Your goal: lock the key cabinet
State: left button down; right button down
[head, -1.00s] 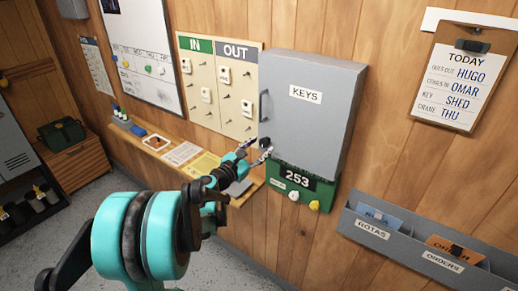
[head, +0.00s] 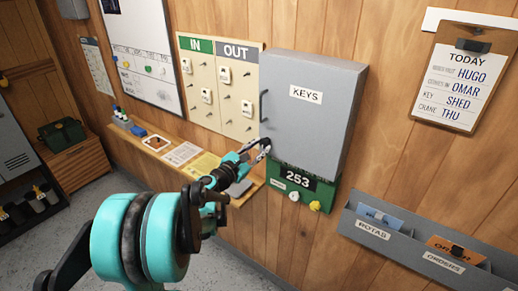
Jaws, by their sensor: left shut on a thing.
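The grey key cabinet (head: 318,128), labelled KEYS, hangs on the wooden wall with its door shut. A dark handle (head: 264,105) is on the door's left edge. My left gripper (head: 264,146) is at the door's lower left corner, its fingers closed around a small dark key or knob there. The fingers now hide nearly all of that piece, so I cannot tell how it is turned. My right gripper is out of view.
A green board reading 253 (head: 298,179) is just below the cabinet. The IN/OUT board (head: 237,118) hangs to its left above a narrow wooden shelf (head: 247,190) with papers. A grey rack (head: 410,250) is at lower right.

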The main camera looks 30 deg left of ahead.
pick_arm(q)
jog(key=m, duration=0.4)
jog(key=shift+m, duration=0.3)
jog(key=m, duration=0.3)
jog(key=shift+m+b, duration=0.3)
jog(key=shift+b, duration=0.05)
jog(key=m, duration=0.4)
jog(key=shift+r+m, duration=0.1)
jog(key=shift+m, duration=2.1)
jog(key=c, duration=1.2)
grip_release()
